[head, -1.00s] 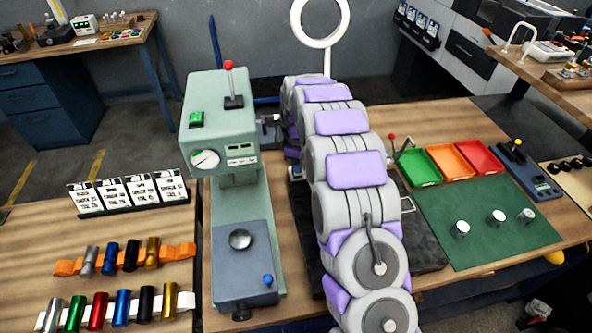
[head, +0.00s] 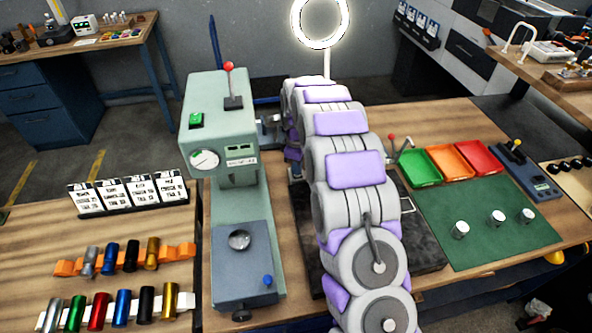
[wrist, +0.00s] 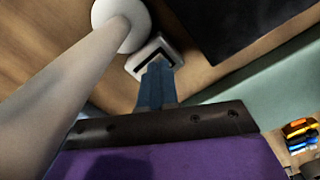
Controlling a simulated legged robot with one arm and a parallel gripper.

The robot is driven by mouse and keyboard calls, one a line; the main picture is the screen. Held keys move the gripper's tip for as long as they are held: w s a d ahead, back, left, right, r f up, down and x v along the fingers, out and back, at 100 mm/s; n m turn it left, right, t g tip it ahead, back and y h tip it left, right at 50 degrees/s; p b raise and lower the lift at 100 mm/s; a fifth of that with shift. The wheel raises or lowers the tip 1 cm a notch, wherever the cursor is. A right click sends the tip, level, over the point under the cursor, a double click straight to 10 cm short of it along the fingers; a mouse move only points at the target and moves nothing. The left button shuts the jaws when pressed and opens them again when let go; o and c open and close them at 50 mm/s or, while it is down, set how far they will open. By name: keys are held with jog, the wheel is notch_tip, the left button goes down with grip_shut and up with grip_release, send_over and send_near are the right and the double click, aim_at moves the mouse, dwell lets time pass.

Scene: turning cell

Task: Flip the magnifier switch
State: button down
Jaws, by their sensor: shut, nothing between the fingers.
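The magnifier (head: 326,47) is a white ring on a thin post at the top of the head view, and its ring glows brightly. In the wrist view its white post (wrist: 60,90) rises from a round base (wrist: 138,28) on the wooden bench. In the head view my arm hides the gripper and the switch.
A green machine (head: 222,105) stands close on the left of my arm. A dark slab (head: 425,240) lies on the right, with a green mat (head: 490,235) and coloured trays (head: 455,160) beyond. The dark slab (wrist: 225,20) also shows near the switch in the wrist view.

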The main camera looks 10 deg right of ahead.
notch_tip(320, 180, up, 7)
jog(key=p, duration=0.2)
jog(key=shift+f+p, duration=0.2)
jog(key=shift+p, duration=0.1)
dwell(0.7)
